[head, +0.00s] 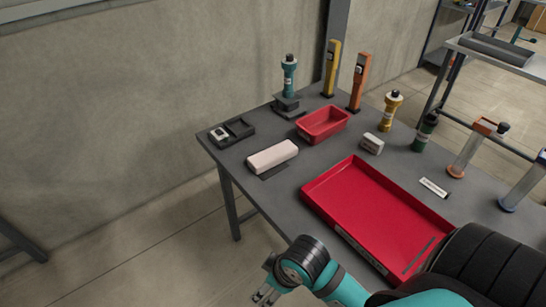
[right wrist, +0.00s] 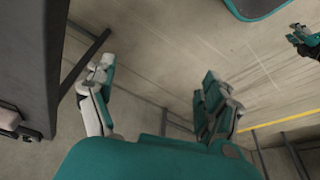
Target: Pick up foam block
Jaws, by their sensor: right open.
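A pale pinkish-white block (head: 272,157), which looks like the foam block, lies flat near the left front edge of the grey table (head: 285,205). It lies partly over a dark patch on the table. My right gripper (head: 265,293) is low in the head view, in front of the table edge and well apart from the block. In the right wrist view its two fingers are spread with nothing between them (right wrist: 157,75). My left gripper does not show in the head view.
A large red tray (head: 322,190) stands right of the block. A small red bin (head: 323,124) and a black holder (head: 232,132) stand behind it. A small grey box (head: 372,144) and several upright coloured tools (head: 390,110) stand farther back.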

